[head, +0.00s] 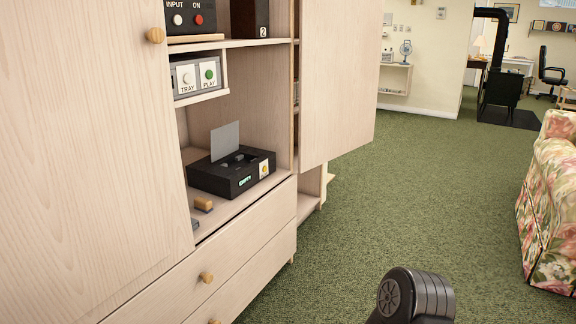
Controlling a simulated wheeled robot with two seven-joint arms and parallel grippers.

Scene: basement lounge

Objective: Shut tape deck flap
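The tape deck (218,184) is a low black box on the lower open shelf of the wooden cabinet. Its flap (225,141), a thin grey plate, stands upright from the top, so the deck is open. The top recess shows only partly, and I cannot tell whether a tape lies in it. The front has a small lit green display (245,181) and a yellow-and-white button (264,169) at its right end. Neither of my grippers is in view. Only a dark rounded link of my arm shows at the bottom right, well apart from the deck.
Above the deck is a grey unit with TRAY and PLAY buttons (197,77). A cabinet door (338,75) stands open to the right. Drawers (240,262) are below. Green carpet (420,190) is clear up to the floral sofa (553,200).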

